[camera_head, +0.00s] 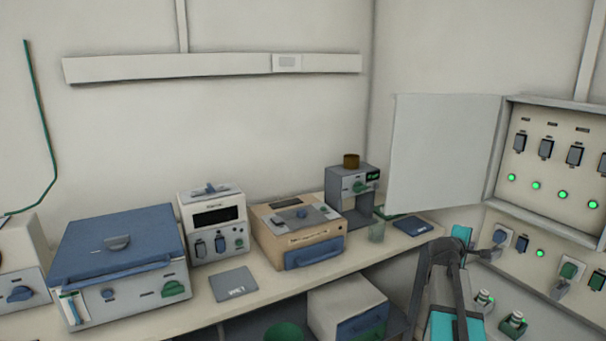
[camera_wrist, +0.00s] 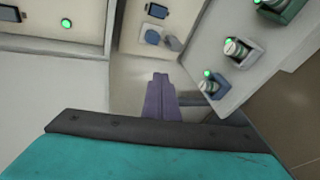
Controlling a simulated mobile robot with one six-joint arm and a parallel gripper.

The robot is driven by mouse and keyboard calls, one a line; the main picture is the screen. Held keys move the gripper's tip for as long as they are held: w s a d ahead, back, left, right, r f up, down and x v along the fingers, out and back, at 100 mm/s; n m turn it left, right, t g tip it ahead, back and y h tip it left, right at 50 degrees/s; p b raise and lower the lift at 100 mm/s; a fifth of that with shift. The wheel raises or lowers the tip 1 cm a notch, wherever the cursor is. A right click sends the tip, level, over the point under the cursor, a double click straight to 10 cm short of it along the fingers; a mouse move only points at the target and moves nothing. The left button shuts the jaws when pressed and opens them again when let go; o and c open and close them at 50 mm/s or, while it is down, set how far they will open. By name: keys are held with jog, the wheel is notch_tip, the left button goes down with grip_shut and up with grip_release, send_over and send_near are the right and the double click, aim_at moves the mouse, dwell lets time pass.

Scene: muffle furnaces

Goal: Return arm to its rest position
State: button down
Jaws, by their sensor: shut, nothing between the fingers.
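My gripper (camera_wrist: 160,80) shows in the wrist view as two purple-grey fingers side by side, pressed together and empty. It points toward the wall panel, just below a blue round fitting (camera_wrist: 152,37) and a grey piece beside it. I cannot tell from the picture how far the fingertips are from the panel. In the head view my dark grey and teal arm stands at the lower right, in front of the panel, and its fingers are hard to make out.
An electrical cabinet (camera_head: 550,165) with green lamps hangs at the right, its door (camera_head: 443,153) swung open to the left. Below are sockets and plugs (camera_head: 514,324) sticking out near my arm. A bench (camera_head: 218,304) with furnaces and instruments runs along the back wall.

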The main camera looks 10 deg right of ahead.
jog(key=a+f+n+g+y, duration=0.1)
jog(key=a+f+y, duration=0.1)
jog(key=a+f, duration=0.75)
jog(key=a+f+y, duration=0.2)
jog(key=a+f, duration=0.4)
jog(key=f, duration=0.7)
jog(key=s+a+f+g+y, duration=0.15)
jog(key=s+a+f, duration=0.25)
jog(key=a+f, duration=0.4)
jog(key=s+a+f+g+y, duration=0.1)
jog(key=s+a+f+g, duration=0.1)
jog(key=s+a+f, duration=0.65)
jog(key=s+a+f+m+g+y, duration=0.1)
jog(key=s+a+f+g, duration=0.1)
jog(key=s+a+f, duration=0.45)
jog(key=s+a+f+m+g+y, duration=0.15)
jog(key=s+a+f, duration=0.25)
jog(key=s+f, duration=0.45)
jog(key=s+a+m+g+y, duration=0.1)
jog(key=s+a+m+g, duration=0.1)
jog(key=s, duration=0.5)
jog(key=s+a+f+m+g+y, duration=0.1)
jog(key=s+a+m+g, duration=0.1)
jog(key=s+a+m, duration=0.2)
jog(key=s, duration=0.3)
jog(key=shift+s+a+g, duration=0.35)
jog(key=shift+g, duration=0.05)
